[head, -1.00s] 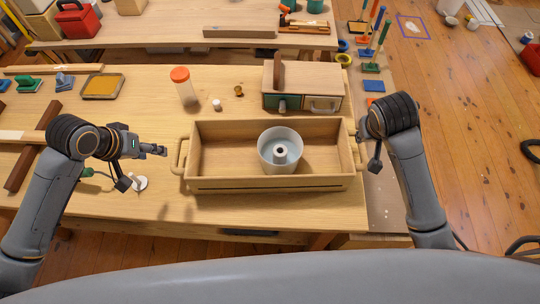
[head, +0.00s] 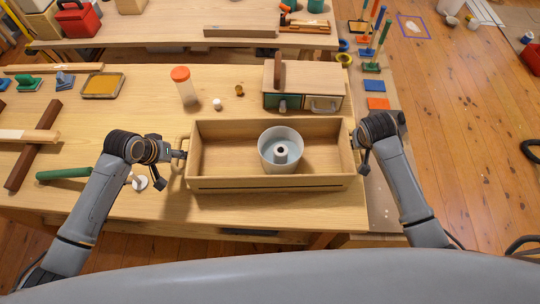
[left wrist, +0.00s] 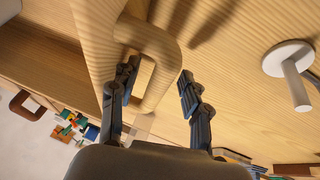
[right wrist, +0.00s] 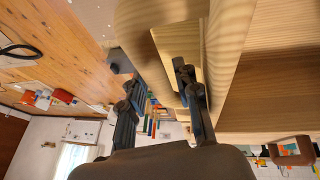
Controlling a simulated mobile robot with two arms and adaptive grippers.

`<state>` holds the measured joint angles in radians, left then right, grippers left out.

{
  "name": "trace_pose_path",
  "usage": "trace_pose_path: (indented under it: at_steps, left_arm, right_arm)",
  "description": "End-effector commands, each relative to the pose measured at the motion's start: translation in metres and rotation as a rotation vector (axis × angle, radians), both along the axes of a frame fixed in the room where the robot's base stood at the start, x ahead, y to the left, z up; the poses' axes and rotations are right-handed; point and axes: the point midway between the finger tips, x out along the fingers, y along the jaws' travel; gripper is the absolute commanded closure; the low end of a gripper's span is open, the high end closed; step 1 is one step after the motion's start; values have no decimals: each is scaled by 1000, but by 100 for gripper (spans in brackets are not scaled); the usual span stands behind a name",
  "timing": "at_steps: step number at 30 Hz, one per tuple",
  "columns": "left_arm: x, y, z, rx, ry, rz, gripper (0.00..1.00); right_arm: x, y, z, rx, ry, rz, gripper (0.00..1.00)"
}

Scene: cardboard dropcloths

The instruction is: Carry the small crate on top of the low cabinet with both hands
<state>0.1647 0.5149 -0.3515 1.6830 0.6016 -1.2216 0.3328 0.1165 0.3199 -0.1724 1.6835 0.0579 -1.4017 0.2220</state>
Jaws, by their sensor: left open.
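The small crate (head: 225,183) is an open wooden box with a loop handle at each end. It rests on the wooden table and holds a pale round pan (head: 268,150) with a central tube. Behind it stands a low cabinet (head: 318,72) with drawers and an upright brown piece on top. My left gripper (head: 181,155) is open at the left handle; in the left wrist view the handle bar (left wrist: 165,65) lies between the fingers. My right gripper (head: 358,139) is at the right handle (right wrist: 150,62), whose bar runs between the fingers; their contact is unclear.
A jar with an orange lid (head: 184,86) and two small pieces stand behind the crate. A yellow tray (head: 103,86), dark wooden bar (head: 33,157) and green tool (head: 65,173) lie to the left. Bare table lies in front of the crate.

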Motion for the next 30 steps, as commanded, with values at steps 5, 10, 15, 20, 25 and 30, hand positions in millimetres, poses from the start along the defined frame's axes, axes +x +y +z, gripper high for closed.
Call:
trace_pose_path:
  at_steps: [5, 10, 15, 20, 25, 30]
  left_arm:
    - [0, 0, 0, 0, 0, 0, 55]
    - [0, 0, 0, 0, 0, 0, 90]
    - [0, 0, 0, 0, 0, 0, 100]
    - [0, 0, 0, 0, 0, 0, 100]
    - [1, 0, 4, -2, -6, 0, 100]
    - [1, 0, 10, -2, -5, 0, 100]
  right_arm:
    - [0, 0, 0, 0, 0, 0, 70]
    - [0, 0, 0, 0, 0, 0, 100]
    - [0, 0, 0, 0, 0, 0, 100]
    - [0, 0, 0, 0, 0, -1, 100]
    - [2, 0, 4, -1, -6, 0, 100]
    - [2, 0, 10, -1, -6, 0, 100]
